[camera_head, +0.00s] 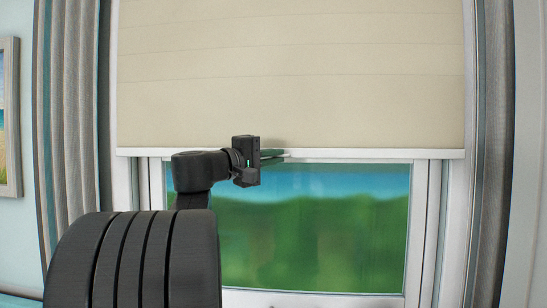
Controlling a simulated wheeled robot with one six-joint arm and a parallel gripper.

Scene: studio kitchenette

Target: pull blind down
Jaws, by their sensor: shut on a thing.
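The cream roller blind (290,75) hangs over the upper part of the window. Its white bottom bar (370,153) runs straight across, a little above the glass that shows. My gripper (272,157) reaches up from the lower left and is at the bar, left of its middle. The gripper is shut on the bar; the fingertips are small and partly hidden by the gripper body.
Below the bar the window glass (310,230) shows a blurred green and blue view. A grey curtain (75,110) hangs at the left and another curtain (493,150) at the right. A framed picture (9,115) is on the left wall.

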